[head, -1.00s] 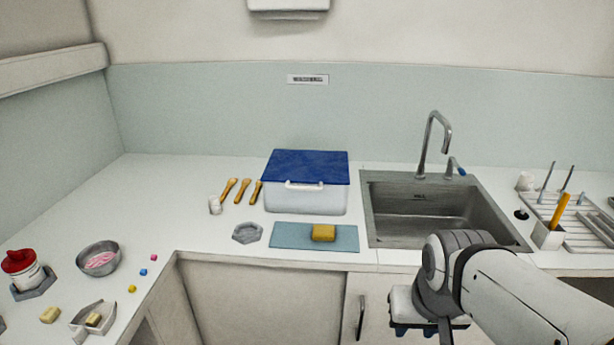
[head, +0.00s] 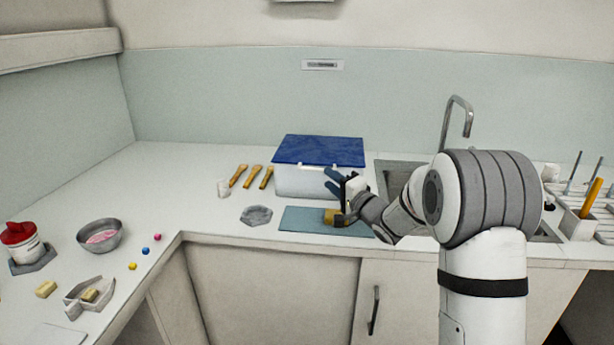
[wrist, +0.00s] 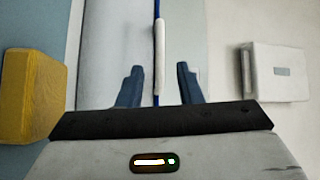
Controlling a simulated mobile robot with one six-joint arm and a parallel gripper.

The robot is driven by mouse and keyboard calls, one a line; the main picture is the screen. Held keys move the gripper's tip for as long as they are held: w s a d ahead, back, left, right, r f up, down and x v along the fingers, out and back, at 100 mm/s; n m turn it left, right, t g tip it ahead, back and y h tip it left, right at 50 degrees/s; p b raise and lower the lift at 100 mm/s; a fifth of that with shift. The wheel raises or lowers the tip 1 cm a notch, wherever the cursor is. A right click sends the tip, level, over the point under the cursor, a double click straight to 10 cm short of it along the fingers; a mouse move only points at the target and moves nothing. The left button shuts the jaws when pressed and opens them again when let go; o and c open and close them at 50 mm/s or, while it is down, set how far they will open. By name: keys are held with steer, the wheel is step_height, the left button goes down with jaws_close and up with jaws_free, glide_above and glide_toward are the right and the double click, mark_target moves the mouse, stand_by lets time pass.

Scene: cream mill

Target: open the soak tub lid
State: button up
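The soak tub (head: 300,183) is a pale box against the back of the counter, with a flat blue lid (head: 318,150) lying shut on it. A white bar handle (head: 312,166) runs along the lid's front edge. My gripper (head: 331,181) is in front of the tub's right half, about at lid height, and hides part of the front. In the wrist view the fingers of my gripper (wrist: 159,88) are open and empty.
A yellow block (head: 330,215) lies on a blue mat (head: 300,220) below my gripper; it also shows in the wrist view (wrist: 33,97). The sink (head: 400,172) is right, partly hidden by my arm.

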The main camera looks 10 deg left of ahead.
mark_target(312, 170)
steer(key=shift+a+f+y, duration=0.2)
steer(key=shift+a+y, duration=0.2)
steer(key=shift+w+a, duration=0.25)
steer(key=shift+a, duration=0.05)
steer(key=x, duration=0.7)
steer(key=shift+s, duration=0.1)
jaws_close()
